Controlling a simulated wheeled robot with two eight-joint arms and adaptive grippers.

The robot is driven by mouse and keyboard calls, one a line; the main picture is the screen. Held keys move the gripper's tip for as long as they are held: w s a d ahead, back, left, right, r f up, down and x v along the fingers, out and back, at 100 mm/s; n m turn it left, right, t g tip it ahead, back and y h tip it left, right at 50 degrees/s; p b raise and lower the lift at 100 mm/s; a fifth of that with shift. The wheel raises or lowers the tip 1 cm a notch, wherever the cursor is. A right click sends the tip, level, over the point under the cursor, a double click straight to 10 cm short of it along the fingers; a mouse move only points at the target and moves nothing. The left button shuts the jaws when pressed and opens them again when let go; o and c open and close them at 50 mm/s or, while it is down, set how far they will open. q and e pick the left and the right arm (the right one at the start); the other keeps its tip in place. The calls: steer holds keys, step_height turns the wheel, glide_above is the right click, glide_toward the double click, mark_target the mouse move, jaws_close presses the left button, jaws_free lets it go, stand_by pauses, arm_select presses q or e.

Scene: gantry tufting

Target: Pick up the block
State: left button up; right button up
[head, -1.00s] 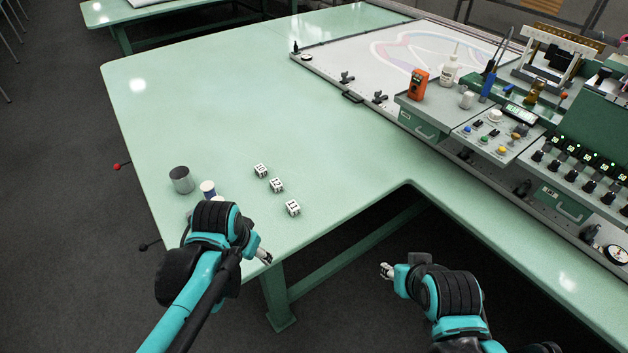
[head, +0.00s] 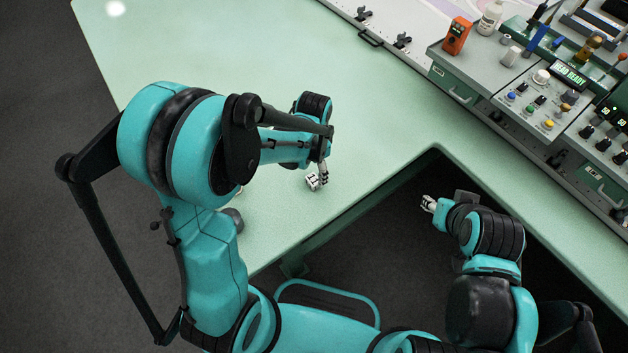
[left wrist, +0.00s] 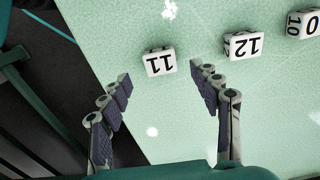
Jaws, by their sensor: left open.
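Three white number blocks lie in a row on the pale green table (head: 390,110). In the left wrist view, block 11 (left wrist: 159,62) sits just beyond the fingertips, in line with the gap between them. Block 12 (left wrist: 242,45) and a third block (left wrist: 304,24) lie to its right. In the head view one block (head: 313,182) shows beside my left gripper (head: 324,174); my left arm hides the others. My left gripper, also seen in the left wrist view (left wrist: 160,82), is open and empty. My right gripper (head: 428,204) is away from the blocks, past the table's inner edge; its opening is unclear.
The control console (head: 545,110) with knobs and an orange device (head: 457,36) stands at the upper right. The table edge is close to the blocks, with dark floor (head: 375,235) beyond. The table behind the blocks is clear.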

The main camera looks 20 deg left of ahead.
mark_target(313, 179)
arm_select(q)
step_height(313, 179, down, 4)
steer(key=shift+a+r+b, duration=0.1)
steer(key=shift+b, duration=0.7)
steer(key=c, duration=1.3)
